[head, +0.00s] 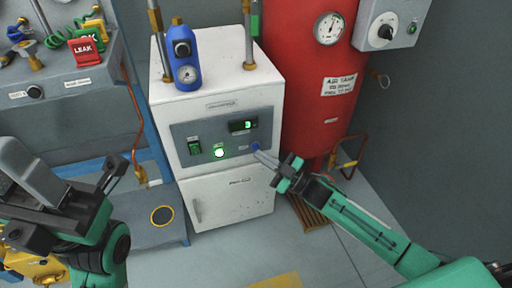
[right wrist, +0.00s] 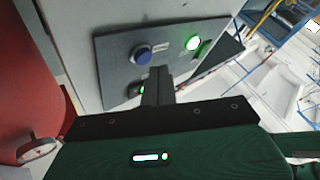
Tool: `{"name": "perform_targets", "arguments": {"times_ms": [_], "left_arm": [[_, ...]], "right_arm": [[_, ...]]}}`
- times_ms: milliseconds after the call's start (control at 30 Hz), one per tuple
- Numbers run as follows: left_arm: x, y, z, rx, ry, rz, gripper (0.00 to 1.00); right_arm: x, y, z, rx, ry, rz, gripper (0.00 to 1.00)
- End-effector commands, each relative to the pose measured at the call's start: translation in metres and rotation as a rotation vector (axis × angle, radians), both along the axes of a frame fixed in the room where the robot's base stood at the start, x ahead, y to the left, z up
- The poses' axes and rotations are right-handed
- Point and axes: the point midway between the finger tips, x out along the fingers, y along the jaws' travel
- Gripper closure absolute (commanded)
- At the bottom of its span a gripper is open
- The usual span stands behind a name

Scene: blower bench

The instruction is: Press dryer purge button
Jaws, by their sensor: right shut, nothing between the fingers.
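The white dryer cabinet (head: 230,98) stands at the centre of the head view with a grey control panel (head: 205,131). A round blue button (head: 256,146) sits at the panel's lower right; it also shows in the right wrist view (right wrist: 143,54). Its label is too small to read. My right gripper (head: 260,158) is shut and empty, its tips just below the blue button. In the right wrist view the fingertips (right wrist: 158,70) appear beside the button; I cannot tell if they touch the panel. My left gripper (head: 112,176) is at the lower left, away from the dryer; its jaw state is unclear.
A lit green lamp (head: 219,153), a green switch (head: 195,148) and a small display (head: 243,126) share the panel. A red air tank (head: 305,90) stands close on the right. A workbench (head: 75,85) with a red LEAK tag (head: 85,50) is at left.

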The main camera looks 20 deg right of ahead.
Motion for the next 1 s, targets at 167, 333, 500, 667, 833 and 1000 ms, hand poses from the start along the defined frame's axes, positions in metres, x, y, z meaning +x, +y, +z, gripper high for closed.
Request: {"name": "perform_targets", "arguments": {"times_ms": [167,333,500,667,833,1000], "left_arm": [[0.0001,0.0,-0.0001,0.0,0.0,0.0,0.61],[0.0003,-0.0001,-0.0003,0.0,0.001,0.0,0.61],[0.0004,-0.0001,-0.0006,0.0,0.002,0.0,0.61],[0.0006,-0.0001,-0.0006,0.0,0.003,0.0,0.61],[0.0007,-0.0002,0.0,0.0,0.003,0.0,0.61],[0.0007,-0.0001,0.002,0.0,0.003,0.0,0.61]], "right_arm": [[-0.0001,-0.0001,0.0,0.0,0.0,0.0,1.0],[0.0,0.0,0.0,0.0,0.0,0.0,1.0],[-0.0001,-0.0001,0.0,0.0,0.0,0.0,1.0],[0.0,0.0,0.0,0.0,0.0,0.0,1.0],[0.0014,0.0,0.0003,0.0,0.0,0.0,1.0],[0.0069,0.0006,0.0009,0.001,0.001,0.0,1.0]]}}
